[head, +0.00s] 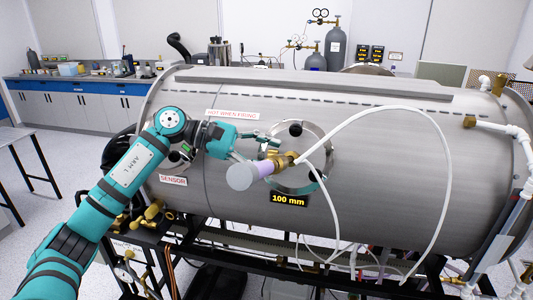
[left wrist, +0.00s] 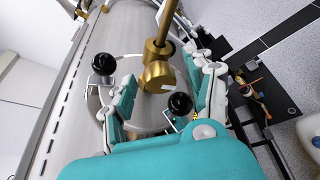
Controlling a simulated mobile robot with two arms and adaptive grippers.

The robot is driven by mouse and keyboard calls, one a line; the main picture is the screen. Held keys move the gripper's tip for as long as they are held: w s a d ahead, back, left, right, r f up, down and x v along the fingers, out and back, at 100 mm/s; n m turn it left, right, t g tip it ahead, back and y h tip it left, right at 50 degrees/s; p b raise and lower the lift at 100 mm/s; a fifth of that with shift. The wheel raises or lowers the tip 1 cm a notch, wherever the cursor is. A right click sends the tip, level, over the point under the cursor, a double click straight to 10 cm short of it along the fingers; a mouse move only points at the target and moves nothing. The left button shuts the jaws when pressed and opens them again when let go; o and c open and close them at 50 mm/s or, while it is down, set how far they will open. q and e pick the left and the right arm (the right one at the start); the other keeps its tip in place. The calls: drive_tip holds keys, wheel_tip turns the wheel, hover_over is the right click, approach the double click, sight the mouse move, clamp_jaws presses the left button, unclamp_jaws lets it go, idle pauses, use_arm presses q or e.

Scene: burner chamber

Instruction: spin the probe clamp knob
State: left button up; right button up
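The probe is a pale grey-white cylinder with a lilac neck (head: 241,176), joined to a brass fitting (head: 285,159) at the round steel port. The brass fitting also shows in the left wrist view (left wrist: 157,75). A black knob (head: 295,129) sits at the top of the port; the wrist view shows two black knobs, one farther left (left wrist: 103,63) and one nearer (left wrist: 180,103). I cannot tell which is the clamp knob. My left gripper (head: 262,148) is open beside the fitting. In the wrist view the brass and nearer knob appear between its fingers. My right gripper is out of view.
The steel chamber (head: 390,165) fills the middle, with a "100 mm" label (head: 289,200) below the port. A white hose (head: 448,165) loops out from the fitting. A dark frame with pipes and valves runs below. A counter (head: 75,100) stands back left.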

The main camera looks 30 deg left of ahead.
use_arm(q)
clamp_jaws()
idle(0.3)
drive_tip(key=n+g, duration=0.2)
drive_tip(key=shift+w+r+n+p, duration=0.15)
drive_tip(key=shift+n+p, duration=0.15)
drive_tip(key=shift+n, duration=0.1)
drive_tip(key=n+g, duration=0.2)
drive_tip(key=n, duration=0.1)
drive_tip(key=shift+w+h+p, duration=0.1)
drive_tip(key=shift+h+p, duration=0.3)
drive_tip(key=shift+n+g, duration=0.3)
drive_tip(key=shift+o, duration=0.2)
unclamp_jaws()
drive_tip(key=shift+a, duration=0.1)
